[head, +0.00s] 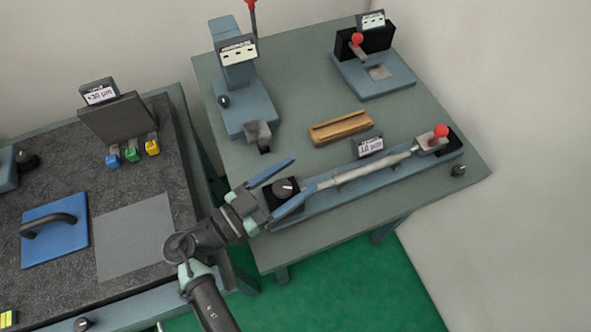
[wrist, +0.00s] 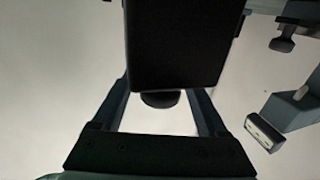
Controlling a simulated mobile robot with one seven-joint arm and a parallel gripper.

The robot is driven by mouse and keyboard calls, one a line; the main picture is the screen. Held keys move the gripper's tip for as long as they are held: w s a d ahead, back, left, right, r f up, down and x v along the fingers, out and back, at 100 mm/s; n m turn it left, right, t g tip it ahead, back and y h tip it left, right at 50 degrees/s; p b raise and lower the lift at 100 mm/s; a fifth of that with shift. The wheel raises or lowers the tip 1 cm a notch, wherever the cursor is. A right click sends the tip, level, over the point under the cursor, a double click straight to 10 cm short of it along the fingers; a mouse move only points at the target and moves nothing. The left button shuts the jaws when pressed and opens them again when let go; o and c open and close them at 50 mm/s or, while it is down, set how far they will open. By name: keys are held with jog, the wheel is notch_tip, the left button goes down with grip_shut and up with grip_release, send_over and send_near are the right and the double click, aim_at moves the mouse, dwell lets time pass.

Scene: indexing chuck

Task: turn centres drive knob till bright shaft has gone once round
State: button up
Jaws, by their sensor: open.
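The bench centres, a long blue bed (head: 345,194), lie along the front of the right table. Their bright shaft (head: 365,170) runs between the two ends. At the left end is a black drive block with a dark round knob (head: 284,188) bearing a pale mark. My gripper (head: 306,173) is open, with one blue finger on either side of the knob. I cannot tell whether they touch it. In the wrist view a dark rounded piece, apparently the knob (wrist: 160,99), shows between the fingers below a large black block (wrist: 180,45).
A red-balled lever (head: 440,132) stands at the shaft's right end, and a small display (head: 369,147) behind the shaft. A wooden block (head: 341,128) and two blue gauge stands (head: 245,105) (head: 385,88) are further back. A dark granite table (head: 130,190) is at left.

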jog(key=shift+w+d, duration=0.25)
jog(key=shift+d, duration=0.1)
grip_shut()
jog(key=shift+f+t, duration=0.1)
jog(key=shift+t, duration=0.2)
